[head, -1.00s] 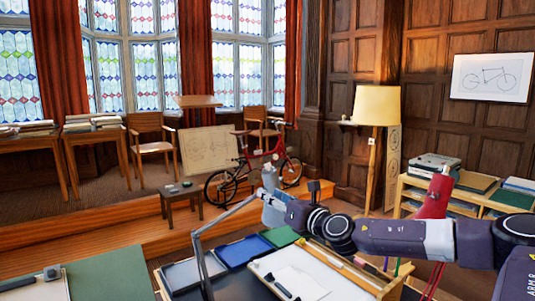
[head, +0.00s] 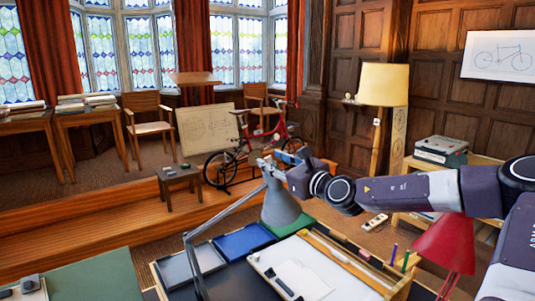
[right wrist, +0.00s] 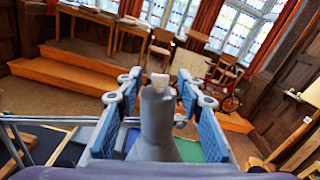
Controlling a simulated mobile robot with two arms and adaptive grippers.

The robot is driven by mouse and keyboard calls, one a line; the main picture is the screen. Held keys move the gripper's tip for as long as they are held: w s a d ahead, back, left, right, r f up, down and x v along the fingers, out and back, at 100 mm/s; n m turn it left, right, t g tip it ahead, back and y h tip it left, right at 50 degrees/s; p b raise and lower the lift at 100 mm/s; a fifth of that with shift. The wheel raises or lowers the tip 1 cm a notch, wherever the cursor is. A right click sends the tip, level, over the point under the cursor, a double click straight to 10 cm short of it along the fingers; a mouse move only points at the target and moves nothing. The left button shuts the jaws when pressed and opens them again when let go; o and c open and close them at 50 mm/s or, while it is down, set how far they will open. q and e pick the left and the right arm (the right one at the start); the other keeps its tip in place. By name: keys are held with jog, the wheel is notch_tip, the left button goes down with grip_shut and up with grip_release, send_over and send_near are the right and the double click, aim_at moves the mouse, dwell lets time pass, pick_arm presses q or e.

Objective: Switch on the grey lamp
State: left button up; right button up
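The grey lamp (head: 285,208) is a desk lamp with a cone-shaped grey shade on a thin jointed arm, over the drafting desk in the head view. My right gripper (head: 279,163) is at the narrow top of the shade. In the right wrist view my right gripper (right wrist: 160,108) is open, with its blue-padded fingers on either side of the grey lamp's neck (right wrist: 158,125). A small pale knob (right wrist: 160,80) shows at the neck's top, between the fingertips. Gaps show beside the neck. My left gripper is not in view.
A red lamp (head: 445,246) stands at the right, beneath my right arm. Trays, pens and a white board with paper (head: 304,275) lie on the desk below. A cream floor lamp (head: 383,85), a red bicycle (head: 281,133) and a low stool (head: 179,178) stand farther back.

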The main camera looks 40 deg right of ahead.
jog(key=shift+w+d, duration=0.15)
jog(key=shift+w, duration=0.6)
jog(key=shift+w+d, duration=0.1)
jog(key=shift+w, duration=0.6)
jog(key=shift+r, duration=0.1)
jog(key=shift+c, duration=0.5)
grip_shut()
